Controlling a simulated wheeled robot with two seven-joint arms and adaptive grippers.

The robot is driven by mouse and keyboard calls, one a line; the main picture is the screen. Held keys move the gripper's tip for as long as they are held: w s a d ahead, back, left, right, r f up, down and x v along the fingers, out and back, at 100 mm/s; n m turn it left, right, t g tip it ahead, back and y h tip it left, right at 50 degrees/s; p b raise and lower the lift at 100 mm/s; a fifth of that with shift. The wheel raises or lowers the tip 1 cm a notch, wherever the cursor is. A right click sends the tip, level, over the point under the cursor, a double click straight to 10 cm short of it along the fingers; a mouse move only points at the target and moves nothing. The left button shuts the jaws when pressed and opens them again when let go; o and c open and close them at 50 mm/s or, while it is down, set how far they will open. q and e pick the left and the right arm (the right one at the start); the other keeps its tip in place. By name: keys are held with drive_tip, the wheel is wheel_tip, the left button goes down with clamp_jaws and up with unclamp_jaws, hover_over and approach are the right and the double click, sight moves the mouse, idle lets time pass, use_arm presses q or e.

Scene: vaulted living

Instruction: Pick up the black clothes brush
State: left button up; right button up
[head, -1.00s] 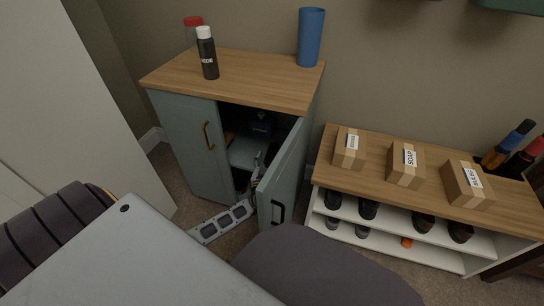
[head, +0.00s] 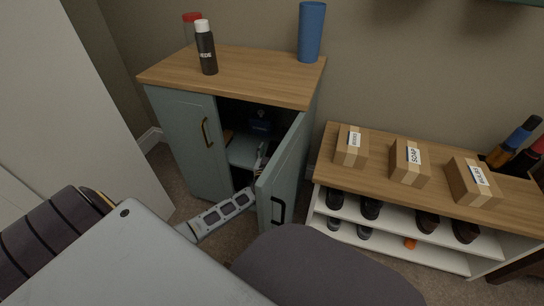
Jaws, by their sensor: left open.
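I cannot make out the black clothes brush; the dark inside of the blue-grey cabinet (head: 185,140) hides much of what is there. The cabinet's right door (head: 285,180) stands open. My left gripper (head: 261,155) is small and partly hidden at the edge of this door, by the cabinet's inner shelf (head: 241,151). It is open, and I see nothing held in it. My right gripper is not in view.
A dark blue item (head: 260,123) sits inside the cabinet. A black bottle (head: 206,50), a red-lidded jar (head: 191,22) and a blue vase (head: 311,32) stand on top. A shoe rack (head: 325,172) with cardboard boxes stands right. A grey rounded seat (head: 320,270) is in front.

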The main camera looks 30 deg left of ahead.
use_arm(q)
drive_tip(key=shift+w+a, duration=0.1)
drive_tip(key=shift+w, duration=0.15)
idle(0.3)
drive_tip(key=c, duration=1.2)
